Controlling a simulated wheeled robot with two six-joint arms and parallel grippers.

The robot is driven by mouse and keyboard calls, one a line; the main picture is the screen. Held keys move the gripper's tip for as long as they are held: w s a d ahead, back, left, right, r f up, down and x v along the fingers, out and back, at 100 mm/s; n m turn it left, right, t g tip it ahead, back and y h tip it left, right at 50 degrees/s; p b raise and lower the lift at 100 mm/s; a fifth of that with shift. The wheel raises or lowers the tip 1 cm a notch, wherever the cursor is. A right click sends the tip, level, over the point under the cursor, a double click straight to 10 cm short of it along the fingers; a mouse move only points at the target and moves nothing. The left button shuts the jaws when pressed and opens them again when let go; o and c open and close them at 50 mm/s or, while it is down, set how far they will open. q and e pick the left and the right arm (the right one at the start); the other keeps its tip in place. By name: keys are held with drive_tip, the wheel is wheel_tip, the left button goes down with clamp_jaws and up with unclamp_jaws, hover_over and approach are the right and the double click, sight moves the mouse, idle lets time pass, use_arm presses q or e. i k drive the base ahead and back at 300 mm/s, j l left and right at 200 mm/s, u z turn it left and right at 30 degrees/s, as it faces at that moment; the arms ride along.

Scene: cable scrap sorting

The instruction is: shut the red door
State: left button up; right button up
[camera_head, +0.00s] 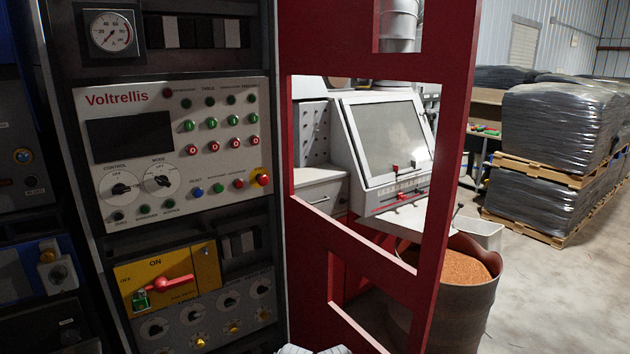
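The red door (453,130) stands open in the middle of the head view. It is a red frame with large window openings, and I see the white machine behind through them. Its left edge adjoins the right side of the control cabinet (170,120), and its free edge is toward the right. The cabinet front with its buttons, dials and yellow switch plate is uncovered. Neither of my grippers shows. A small pale shape at the bottom edge is too cut off to identify.
A bin of orange-brown granules (465,300) stands just behind the door's free edge. A white machine with a slanted window (390,135) is beyond the door. Wrapped pallets (560,125) stand at the right. The floor at lower right is clear.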

sight(320, 38)
drive_tip(key=z, duration=1.8)
drive_tip(key=i, duration=2.95)
drive_tip(key=i+u, duration=0.3)
drive_tip(key=u, duration=3.6)
